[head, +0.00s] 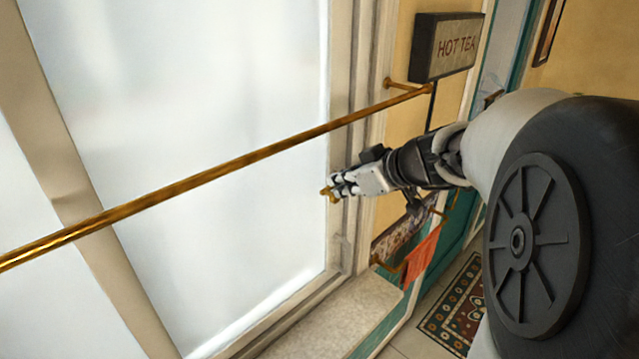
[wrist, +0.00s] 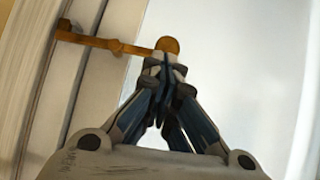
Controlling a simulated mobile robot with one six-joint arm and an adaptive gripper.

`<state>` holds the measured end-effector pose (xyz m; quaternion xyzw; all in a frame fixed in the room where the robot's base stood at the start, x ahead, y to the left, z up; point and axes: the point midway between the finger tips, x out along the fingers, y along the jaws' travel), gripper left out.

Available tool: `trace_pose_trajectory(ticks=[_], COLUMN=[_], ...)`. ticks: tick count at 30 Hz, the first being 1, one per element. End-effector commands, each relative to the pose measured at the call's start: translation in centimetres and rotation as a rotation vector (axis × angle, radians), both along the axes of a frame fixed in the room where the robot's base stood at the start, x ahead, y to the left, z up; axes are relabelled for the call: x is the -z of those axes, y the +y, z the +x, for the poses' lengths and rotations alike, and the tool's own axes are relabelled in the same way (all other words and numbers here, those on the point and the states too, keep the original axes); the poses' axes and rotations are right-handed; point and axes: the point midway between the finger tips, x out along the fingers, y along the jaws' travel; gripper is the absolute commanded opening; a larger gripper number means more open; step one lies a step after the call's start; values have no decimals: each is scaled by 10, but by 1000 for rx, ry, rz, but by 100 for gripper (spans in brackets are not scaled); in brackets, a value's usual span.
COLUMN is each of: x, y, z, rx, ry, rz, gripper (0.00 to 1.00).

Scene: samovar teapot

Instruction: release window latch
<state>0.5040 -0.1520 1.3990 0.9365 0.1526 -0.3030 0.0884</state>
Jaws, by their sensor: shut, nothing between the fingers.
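The window latch (wrist: 105,42) is a brass handle on the pale window frame, with a round knob at its right end in the wrist view. In the head view only a small brass bit of the latch (head: 327,192) shows beside my fingertips. My gripper (head: 338,186) is at the right edge of the window. Its fingers are shut with nothing between them. In the wrist view my gripper's fingertips (wrist: 165,62) are right at the knob and partly overlap it. I cannot tell whether they touch it.
A long brass rail (head: 200,178) crosses in front of the frosted window (head: 190,120). A "HOT TEA" sign (head: 447,46) hangs on the wall above my arm. An orange cloth (head: 421,258) hangs below it. The stone sill (head: 325,318) is bare.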

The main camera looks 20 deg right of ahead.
Motion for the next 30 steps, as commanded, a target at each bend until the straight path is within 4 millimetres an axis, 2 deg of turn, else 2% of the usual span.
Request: trace_pose_trajectory(ticks=[1,6,20,30], x=[8,16,29,33], y=[1,4,8,8], z=[0,-1,-2,-3], rx=[-1,-3,-1,-1], ry=[-8,-37,-115,-111], rz=[-20,-96,-310,-305], gripper=[0,0,0,0])
